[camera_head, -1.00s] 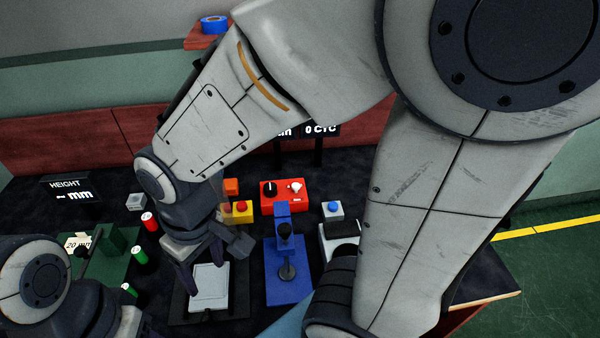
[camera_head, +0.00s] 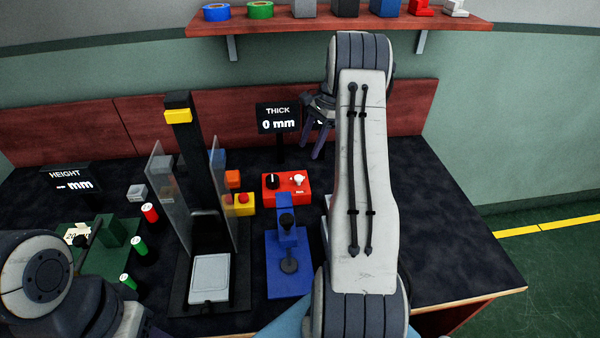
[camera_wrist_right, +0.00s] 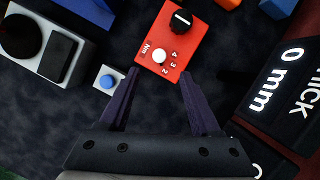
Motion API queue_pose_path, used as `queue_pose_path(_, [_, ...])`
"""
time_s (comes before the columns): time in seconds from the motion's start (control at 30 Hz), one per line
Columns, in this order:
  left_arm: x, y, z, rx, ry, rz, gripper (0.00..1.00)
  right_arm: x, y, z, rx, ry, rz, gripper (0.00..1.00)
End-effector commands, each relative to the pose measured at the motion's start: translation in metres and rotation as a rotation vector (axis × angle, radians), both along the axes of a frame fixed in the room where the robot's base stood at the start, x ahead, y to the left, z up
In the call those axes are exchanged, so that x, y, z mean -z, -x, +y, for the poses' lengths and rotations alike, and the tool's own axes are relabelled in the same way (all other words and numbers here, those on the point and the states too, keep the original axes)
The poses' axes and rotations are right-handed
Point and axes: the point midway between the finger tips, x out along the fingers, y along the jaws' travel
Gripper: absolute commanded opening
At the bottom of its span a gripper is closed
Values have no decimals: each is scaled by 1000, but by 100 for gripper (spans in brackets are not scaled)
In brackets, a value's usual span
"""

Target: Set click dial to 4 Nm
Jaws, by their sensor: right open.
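The red box (camera_head: 300,190) stands behind the blue fixture in the head view, with a black knob (camera_head: 272,181) and a white dial (camera_head: 298,178) on top. In the right wrist view, the red box (camera_wrist_right: 188,42) carries the white dial (camera_wrist_right: 158,57) beside the marks Nm, 2, 3 and 4. The dial's exact setting is too small to tell. My right gripper (camera_wrist_right: 159,73) is open and empty, its fingertips appearing either side of the red box's lower end. In the head view my right gripper (camera_head: 317,140) is raised behind the box. My left gripper (camera_head: 135,325) is mostly cut off.
The THICK display (camera_head: 278,117) stands close to my right gripper, reading 0 mm. A blue fixture (camera_head: 287,262) stands in front of the red box. A black press (camera_head: 185,180) with clear guards and a yellow block (camera_head: 244,204) are to its left. The right table end is clear.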

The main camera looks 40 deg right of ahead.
Motion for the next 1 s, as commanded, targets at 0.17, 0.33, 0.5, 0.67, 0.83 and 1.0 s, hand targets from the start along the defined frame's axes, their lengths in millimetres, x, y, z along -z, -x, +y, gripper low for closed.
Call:
queue_pose_path(0.17, [-1,0,0,0,0,0,50,11,1,-5,39,-20,10,64])
queue_pose_path(0.33, [-3,0,0,0,0,0,50,37,-1,7,35,-20,12,64])
queue_pose_path(0.5, [-6,0,0,0,0,0,50,67,-3,20,34,-19,11,64])
queue_pose_path(0.67, [-8,0,0,0,0,0,50,87,-4,28,34,-18,9,64])
queue_pose_path(0.83, [-9,0,0,0,0,0,50,97,-5,32,35,-15,8,64])
queue_pose_path(1.0, [-8,0,0,0,0,0,50,98,-5,32,34,-14,7,64])
